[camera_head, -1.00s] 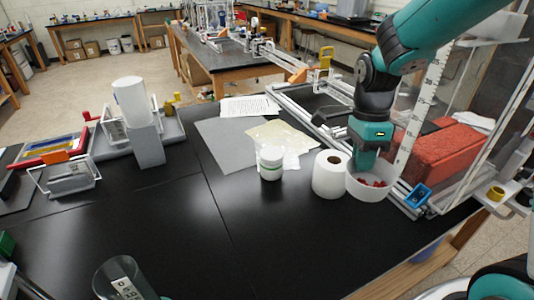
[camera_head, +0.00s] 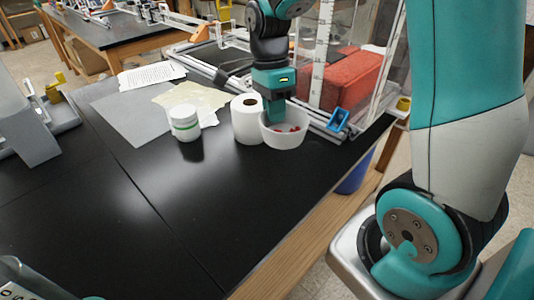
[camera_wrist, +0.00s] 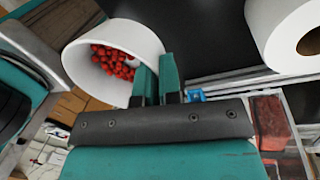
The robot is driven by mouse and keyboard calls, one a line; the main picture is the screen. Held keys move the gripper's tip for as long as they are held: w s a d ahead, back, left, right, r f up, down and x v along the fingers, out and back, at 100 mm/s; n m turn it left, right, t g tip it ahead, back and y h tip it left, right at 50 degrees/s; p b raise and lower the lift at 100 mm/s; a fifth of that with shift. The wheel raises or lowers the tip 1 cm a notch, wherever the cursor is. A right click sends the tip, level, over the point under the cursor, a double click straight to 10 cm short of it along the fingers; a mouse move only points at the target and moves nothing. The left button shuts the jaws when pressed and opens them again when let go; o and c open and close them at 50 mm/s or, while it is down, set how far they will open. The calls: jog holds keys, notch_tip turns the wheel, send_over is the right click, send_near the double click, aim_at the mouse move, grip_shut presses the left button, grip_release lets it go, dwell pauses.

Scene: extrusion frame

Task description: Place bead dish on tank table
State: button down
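The bead dish (camera_head: 291,141) is a white round bowl with red beads, at the black bench's right edge, beside a white paper roll. My gripper (camera_head: 275,117) reaches down into it from above. In the wrist view, the dish (camera_wrist: 84,66) is at upper left with its red beads showing. My two green fingers (camera_wrist: 158,80) are close together at its rim, one on the inner side and one on the outer side, with the wall pinched between them. The dish seems to rest on the bench. I cannot tell which surface is the tank table.
The white paper roll (camera_head: 246,126) stands close left of the dish, and a white jar (camera_head: 184,123) farther left. A blue bracket (camera_head: 338,119), metal rails and a red block (camera_head: 350,80) lie right and behind. The bench's front middle is clear. Another table (camera_head: 105,33) stands at the back.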

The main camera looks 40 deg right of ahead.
aim_at(274, 171)
notch_tip(274, 171, down, 14)
jog(key=shift+r, duration=0.1)
dwell(0.4)
jog(key=shift+f, duration=0.2)
jog(key=c, duration=1.3)
grip_release()
jog(key=shift+r, duration=0.1)
jog(key=shift+r, duration=0.1)
